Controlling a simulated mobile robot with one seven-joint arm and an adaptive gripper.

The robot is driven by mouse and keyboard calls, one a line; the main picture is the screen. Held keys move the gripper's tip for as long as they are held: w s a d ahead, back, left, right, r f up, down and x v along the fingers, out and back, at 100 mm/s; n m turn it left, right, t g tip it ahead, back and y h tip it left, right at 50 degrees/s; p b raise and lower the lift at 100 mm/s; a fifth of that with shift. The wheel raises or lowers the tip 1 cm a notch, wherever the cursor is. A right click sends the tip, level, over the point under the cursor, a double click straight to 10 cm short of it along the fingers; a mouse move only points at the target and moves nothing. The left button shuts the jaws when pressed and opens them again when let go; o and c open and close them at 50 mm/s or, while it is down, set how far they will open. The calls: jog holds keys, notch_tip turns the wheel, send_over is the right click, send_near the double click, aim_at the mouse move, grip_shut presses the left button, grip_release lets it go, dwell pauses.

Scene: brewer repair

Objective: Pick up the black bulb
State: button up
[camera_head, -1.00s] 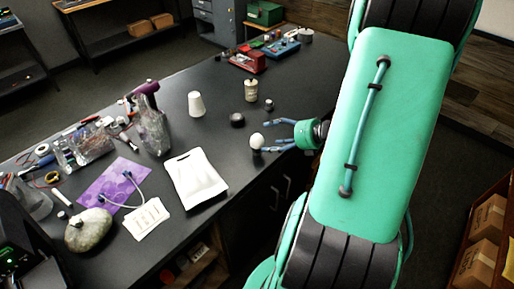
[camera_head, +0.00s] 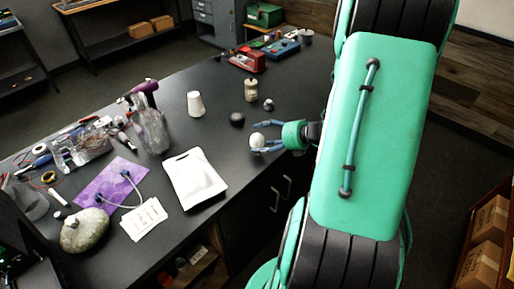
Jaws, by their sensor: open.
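A round black object (camera_head: 237,119), possibly the black bulb, sits on the dark workbench (camera_head: 205,135). A smaller dark object (camera_head: 268,104) stands to its right, behind the gripper; it is too small to tell which of the two is a bulb. My gripper (camera_head: 263,137) is open above or at the bench's right side, its fingers pointing left. A white round bulb (camera_head: 257,140) shows at or between its fingertips; I cannot tell whether they touch it. The round black object lies just beyond the fingertips, up and to the left.
A cream cylinder (camera_head: 251,91) and a white cup-like piece (camera_head: 195,104) stand behind. Red and blue tools are at the far end.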

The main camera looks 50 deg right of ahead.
dwell(0.4)
jog(key=c, duration=1.4)
jog(key=shift+r, duration=0.1)
jog(key=shift+r+p, duration=0.45)
jog(key=shift+r, duration=0.4)
notch_tip(320, 180, up, 2)
jog(key=shift+s+a+r+p, duration=0.1)
jog(key=shift+s+p, duration=0.05)
jog(key=shift+p, duration=0.35)
jog(key=s+a+p, duration=0.1)
jog(key=s+a, duration=0.2)
jog(key=s, duration=0.1)
jog(key=s+a+p, duration=0.1)
jog(key=s+a, duration=0.2)
jog(key=s, duration=0.1)
jog(key=s+a+r+p, duration=0.1)
jog(key=s+a, duration=0.2)
jog(key=s, duration=0.1)
jog(key=shift+s+a, duration=0.2)
jog(key=shift+a, duration=0.1)
